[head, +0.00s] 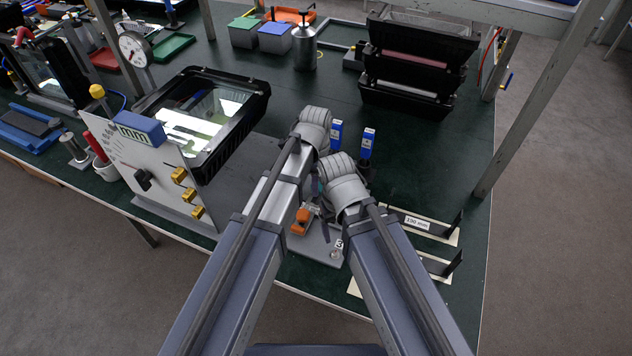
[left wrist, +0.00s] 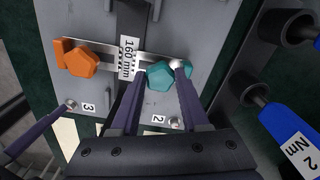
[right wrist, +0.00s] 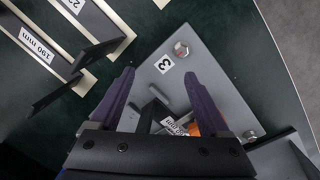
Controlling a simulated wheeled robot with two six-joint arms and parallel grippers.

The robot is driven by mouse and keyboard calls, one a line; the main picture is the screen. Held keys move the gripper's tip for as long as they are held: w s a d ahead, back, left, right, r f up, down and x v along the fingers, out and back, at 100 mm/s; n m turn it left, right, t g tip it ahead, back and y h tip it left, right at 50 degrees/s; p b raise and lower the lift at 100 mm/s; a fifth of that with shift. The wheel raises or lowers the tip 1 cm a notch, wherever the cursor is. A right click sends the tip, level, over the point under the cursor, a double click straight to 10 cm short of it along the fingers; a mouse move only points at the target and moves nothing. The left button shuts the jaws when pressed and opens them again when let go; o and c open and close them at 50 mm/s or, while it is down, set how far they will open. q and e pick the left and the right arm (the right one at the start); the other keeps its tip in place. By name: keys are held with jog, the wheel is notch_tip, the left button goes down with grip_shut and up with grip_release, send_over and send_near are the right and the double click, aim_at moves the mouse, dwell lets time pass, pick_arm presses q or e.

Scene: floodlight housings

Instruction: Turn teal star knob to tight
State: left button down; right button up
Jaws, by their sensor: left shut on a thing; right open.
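The teal star knob (left wrist: 168,77) sits on a grey plate beside a 160 mm label (left wrist: 129,56), in the left wrist view. My left gripper (left wrist: 160,70) is shut on it, one finger on each side. An orange knob (left wrist: 82,60) is to the left on the same plate and shows in the head view (head: 302,218). My right gripper (right wrist: 157,66) is open and empty, above the plate corner marked 3 (right wrist: 163,65).
Two blue-handled drivers (head: 336,133) (head: 368,140) stand just beyond my grippers; one is marked 2 Nm in the left wrist view (left wrist: 290,140). Flat black brackets with a 190 mm label (right wrist: 36,43) lie beside the plate. A floodlight housing (head: 205,115) stands at the left.

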dwell(0.3)
pick_arm(q)
jog(key=shift+c, duration=2)
grip_release()
jog(key=shift+r, duration=0.15)
pick_arm(e)
jog(key=shift+r, duration=0.1)
pick_arm(q)
notch_tip(320, 180, up, 8)
jog(key=p, duration=0.8)
jog(key=shift+f, duration=0.2)
pick_arm(e)
notch_tip(320, 180, up, 8)
jog(key=shift+f, duration=0.2)
pick_arm(q)
jog(key=shift+f, duration=0.1)
